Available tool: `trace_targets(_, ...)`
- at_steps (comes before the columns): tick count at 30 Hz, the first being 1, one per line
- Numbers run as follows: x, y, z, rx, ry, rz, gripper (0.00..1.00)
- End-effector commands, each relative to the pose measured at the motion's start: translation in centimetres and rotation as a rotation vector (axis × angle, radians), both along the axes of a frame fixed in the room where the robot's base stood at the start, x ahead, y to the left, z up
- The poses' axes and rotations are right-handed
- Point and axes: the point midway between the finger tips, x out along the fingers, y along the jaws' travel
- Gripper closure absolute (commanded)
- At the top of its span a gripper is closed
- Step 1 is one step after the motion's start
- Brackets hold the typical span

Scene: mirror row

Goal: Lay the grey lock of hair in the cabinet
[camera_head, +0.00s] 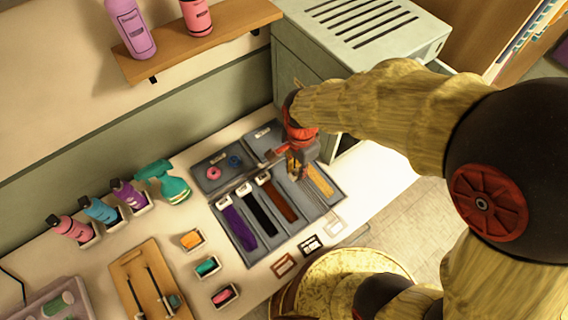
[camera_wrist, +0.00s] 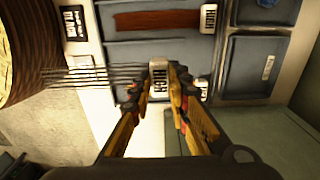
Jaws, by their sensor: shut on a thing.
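My gripper (camera_head: 296,170) is over the right part of the hair tray in the head view. In the wrist view its two fingers (camera_wrist: 170,70) are closed on the white label end of the grey lock of hair (camera_wrist: 95,75). Its thin grey strands stretch out to the left there, past the tray edge. In the head view the gripper mostly hides the lock. The grey-green cabinet (camera_head: 300,62) with a slotted top stands just behind the gripper. Its front is largely hidden by my arm, so I cannot tell how its door stands.
The tray holds purple (camera_head: 240,228), black (camera_head: 260,208), reddish-brown (camera_head: 282,202) and yellow (camera_head: 319,180) locks. Small label cards (camera_head: 310,244) lie in front, by a round stool (camera_head: 330,285). Bottles (camera_head: 100,210), a green sprayer (camera_head: 163,181) and small dishes (camera_head: 207,266) stand left. A shelf (camera_head: 200,42) hangs above.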

Motion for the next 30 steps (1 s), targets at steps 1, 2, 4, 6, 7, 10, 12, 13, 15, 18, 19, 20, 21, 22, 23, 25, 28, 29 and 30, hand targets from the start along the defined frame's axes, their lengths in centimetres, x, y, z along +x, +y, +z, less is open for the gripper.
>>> trace_targets(1,1.0,0.4,-0.7,-0.001,0.002,0.000,1.00)
trace_targets(2,1.6,0.7,-1.0,-0.001,0.002,0.000,1.00)
trace_targets(4,3.0,1.3,-1.7,-0.001,0.001,0.000,1.00)
trace_targets(6,4.3,1.8,-2.5,-0.001,0.002,0.000,1.00)
trace_targets(7,4.6,1.9,-3.2,-0.002,0.004,0.000,1.00)
trace_targets(10,6.0,2.5,-4.9,-0.001,0.002,0.000,1.00)
trace_targets(12,6.7,2.8,-5.9,-0.001,0.001,0.000,1.00)
trace_targets(13,7.0,2.9,-6.2,-0.001,0.001,0.000,1.00)
trace_targets(15,7.5,3.1,-6.8,0.000,0.000,0.000,1.00)
trace_targets(18,7.9,3.3,-7.1,0.000,0.000,0.000,1.00)
trace_targets(19,8.0,3.3,-7.2,0.000,0.000,0.000,1.00)
trace_targets(20,8.0,3.4,-7.4,0.000,0.000,0.000,1.00)
trace_targets(21,8.2,3.4,-7.6,0.000,0.000,0.000,1.00)
trace_targets(22,8.4,3.5,-7.9,0.000,0.000,0.000,1.00)
trace_targets(23,8.5,3.5,-8.2,0.000,0.000,0.000,1.00)
trace_targets(25,8.3,3.5,-9.3,-0.001,0.002,0.000,1.00)
trace_targets(28,8.4,3.5,-10.6,-0.001,0.001,0.000,1.00)
trace_targets(29,8.4,3.5,-10.8,0.000,0.000,0.000,1.00)
trace_targets(30,8.4,3.5,-10.9,0.001,-0.001,0.000,1.00)
